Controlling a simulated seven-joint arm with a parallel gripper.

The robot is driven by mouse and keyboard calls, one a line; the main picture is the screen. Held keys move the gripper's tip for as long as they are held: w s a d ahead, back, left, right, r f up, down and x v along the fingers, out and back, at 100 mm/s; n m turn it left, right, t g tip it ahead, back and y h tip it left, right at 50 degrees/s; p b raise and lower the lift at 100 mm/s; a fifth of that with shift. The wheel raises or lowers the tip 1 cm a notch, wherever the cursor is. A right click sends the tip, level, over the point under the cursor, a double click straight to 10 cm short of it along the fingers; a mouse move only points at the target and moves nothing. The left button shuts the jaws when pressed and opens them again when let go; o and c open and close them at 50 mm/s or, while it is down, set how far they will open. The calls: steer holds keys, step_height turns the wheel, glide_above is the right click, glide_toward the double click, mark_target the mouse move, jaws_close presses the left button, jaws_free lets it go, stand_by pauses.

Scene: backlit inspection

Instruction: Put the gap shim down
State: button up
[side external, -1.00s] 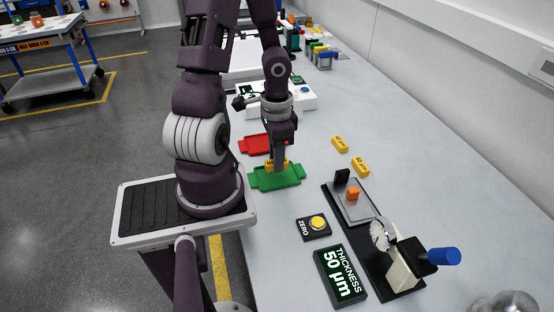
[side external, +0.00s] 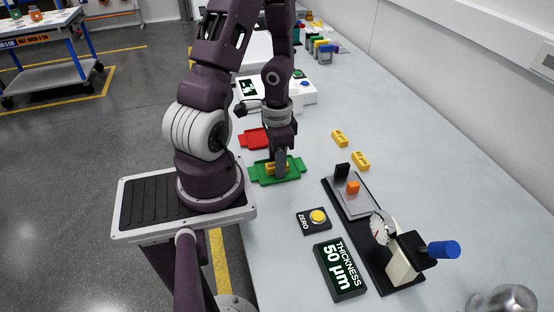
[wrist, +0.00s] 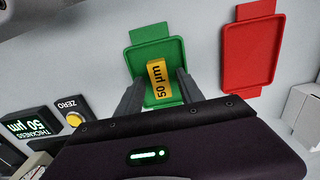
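The gap shim, a yellow block marked 50 µm (wrist: 160,80), lies on the floor of the green tray (side external: 298,171). In the wrist view the green tray (wrist: 150,32) shows all round it. My gripper (wrist: 161,82) points down at the tray, with one dark finger on each side of the shim. The fingers look a little wider apart than the shim, with a narrow strip of green at the left one. In the side view my gripper (side external: 280,172) hides part of the shim (side external: 271,168).
The red tray (side external: 256,138) sits just behind the green one. Two yellow blocks (side external: 340,138) (side external: 361,160) lie to the right. The zero button (side external: 318,217), thickness display (side external: 340,270) reading 50 µm and dial gauge stand (side external: 400,262) are in front. Bench between is clear.

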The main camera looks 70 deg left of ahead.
steer(key=shift+r, duration=0.15)
steer(key=shift+r, duration=1.9)
steer(key=shift+w+r, duration=0.1)
steer(key=shift+r, duration=0.25)
steer(key=w+d+r+t+y, duration=0.1)
steer(key=d+r+y, duration=0.1)
steer(key=r, duration=0.3)
steer(key=w+d+r+y, duration=0.1)
steer(key=w+r+y, duration=0.1)
steer(key=r, duration=0.4)
steer(key=s+d+r+t+h, duration=0.4)
steer(key=d+r, duration=0.6)
steer(key=d, duration=0.3)
steer(key=shift+s+d+t, duration=0.3)
steer(key=shift+s+d, duration=0.05)
steer(key=shift+s, duration=0.2)
steer(key=shift+r, duration=0.1)
